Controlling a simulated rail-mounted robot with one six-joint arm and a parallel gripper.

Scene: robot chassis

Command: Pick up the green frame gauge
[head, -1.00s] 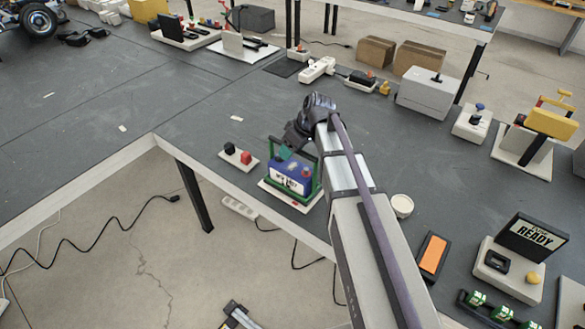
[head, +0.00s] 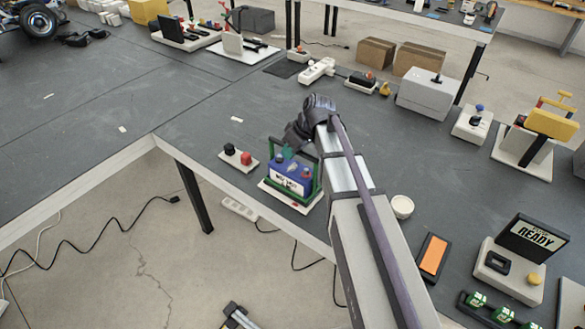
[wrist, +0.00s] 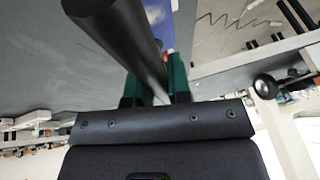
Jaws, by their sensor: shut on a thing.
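The green frame gauge (head: 317,180) stands upright around a blue block with a white label (head: 289,183), on a white base plate near the table's front edge. My gripper (head: 293,146) is at the top of the green frame and is shut on it; the grip itself is largely hidden behind my wrist in the head view. In the wrist view, the gripper's green fingers (wrist: 154,86) show on both sides of a dark round bar that hides most of what lies between them. Part of the blue block (wrist: 157,14) shows beyond them.
A small plate with a black and a red knob (head: 239,157) sits just left of the gauge. A white round cup (head: 402,206) and an orange-faced device (head: 433,254) lie right of my arm. The table left of the gripper is mostly clear.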

